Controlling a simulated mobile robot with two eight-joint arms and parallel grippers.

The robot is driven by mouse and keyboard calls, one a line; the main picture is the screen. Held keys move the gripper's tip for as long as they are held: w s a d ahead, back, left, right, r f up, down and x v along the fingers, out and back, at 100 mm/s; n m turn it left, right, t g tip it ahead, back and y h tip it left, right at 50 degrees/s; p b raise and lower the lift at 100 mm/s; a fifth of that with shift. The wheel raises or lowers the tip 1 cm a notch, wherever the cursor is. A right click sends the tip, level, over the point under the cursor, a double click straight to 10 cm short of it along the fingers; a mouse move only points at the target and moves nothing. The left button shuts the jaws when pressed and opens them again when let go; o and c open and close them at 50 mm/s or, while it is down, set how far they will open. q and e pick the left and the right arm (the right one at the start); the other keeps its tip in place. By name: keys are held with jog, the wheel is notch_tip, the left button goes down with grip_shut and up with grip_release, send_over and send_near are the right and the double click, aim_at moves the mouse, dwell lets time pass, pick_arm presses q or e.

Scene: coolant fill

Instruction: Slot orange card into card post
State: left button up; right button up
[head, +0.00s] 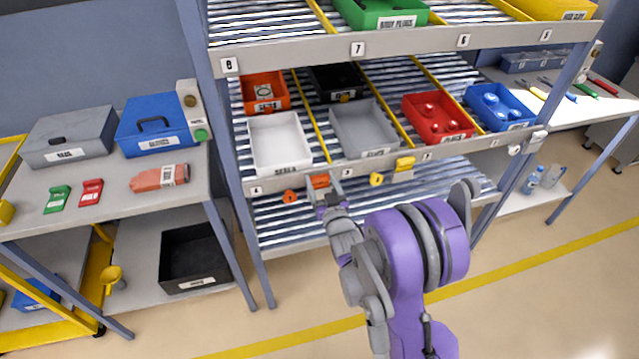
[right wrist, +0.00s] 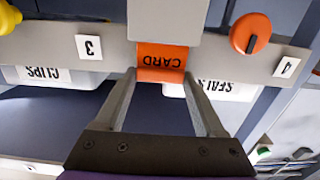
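The orange card (right wrist: 162,62), lettered CARD, shows upside down in the right wrist view. It is also small at the shelf's front rail in the head view (head: 320,182). A plain grey block (right wrist: 165,20) adjoins the card's far edge; I cannot tell how deep the card sits in it, nor whether it is the card post. My right gripper (right wrist: 161,76) has a fingertip against each side edge of the card. It also shows in front of the rail in the head view (head: 330,198). My left gripper is not in view.
An orange knob (right wrist: 251,34) is on the rail beside the block. White (head: 279,142) and grey (head: 363,128) bins sit just above the rail. A side table (head: 110,200) stands left, with open floor in front.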

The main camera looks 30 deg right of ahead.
jog(key=c, duration=0.8)
